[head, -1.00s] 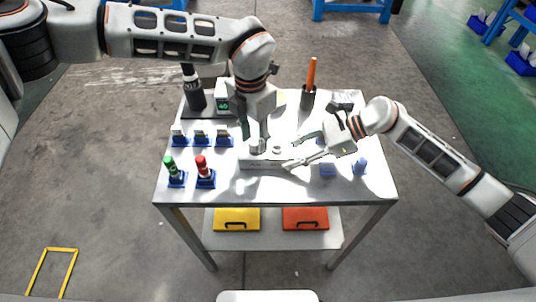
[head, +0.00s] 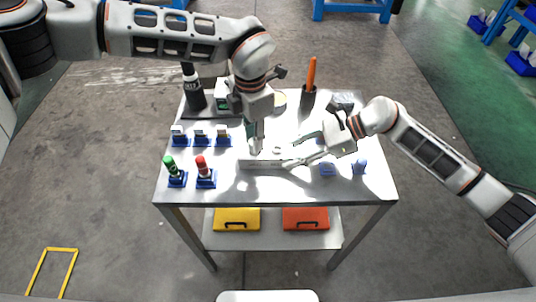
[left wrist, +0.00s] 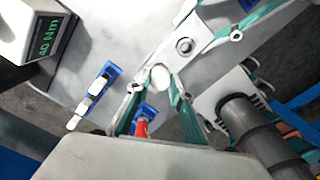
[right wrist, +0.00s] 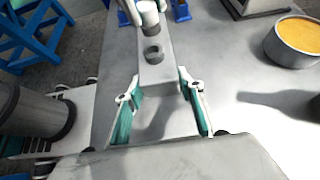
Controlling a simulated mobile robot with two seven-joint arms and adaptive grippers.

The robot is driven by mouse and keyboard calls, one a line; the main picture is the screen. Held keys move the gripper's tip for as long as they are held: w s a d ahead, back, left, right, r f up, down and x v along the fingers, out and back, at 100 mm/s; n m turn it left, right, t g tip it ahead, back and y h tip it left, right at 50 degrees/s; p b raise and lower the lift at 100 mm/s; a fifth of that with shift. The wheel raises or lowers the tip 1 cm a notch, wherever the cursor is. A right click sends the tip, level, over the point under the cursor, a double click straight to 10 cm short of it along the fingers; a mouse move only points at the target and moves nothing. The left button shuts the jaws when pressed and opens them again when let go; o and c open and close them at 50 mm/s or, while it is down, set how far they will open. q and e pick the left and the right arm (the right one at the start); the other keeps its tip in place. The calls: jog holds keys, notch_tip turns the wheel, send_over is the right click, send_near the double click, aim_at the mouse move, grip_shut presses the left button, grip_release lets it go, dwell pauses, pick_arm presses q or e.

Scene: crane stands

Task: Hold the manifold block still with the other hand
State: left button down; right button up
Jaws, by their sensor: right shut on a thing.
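The manifold block (head: 264,165), a pale bar, lies near the middle of the table. A pale round fitting (right wrist: 149,14) stands at the block's other end. My left gripper (head: 254,150) points down there. In the left wrist view its fingers (left wrist: 155,85) stand apart on either side of the fitting (left wrist: 160,77), with a small gap showing.
Green (head: 176,178) and red (head: 205,174) capped items stand at the front left, with several small blue holders behind. A display reading 40 Nm (left wrist: 49,36), an orange-handled tool (head: 311,75) and a bowl (right wrist: 294,42) are at the back. The front middle table is clear.

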pick_arm(q)
jog(key=shift+r, duration=0.1)
dwell(0.3)
jog(key=n, duration=0.5)
dwell(0.3)
jog(key=shift+n, duration=0.3)
jog(key=n, duration=0.3)
jog(key=shift+r+n, duration=0.1)
jog(key=shift+n, duration=0.3)
jog(key=shift+r, duration=0.1)
jog(key=shift+r, duration=0.1)
jog(key=shift+r, duration=1.75)
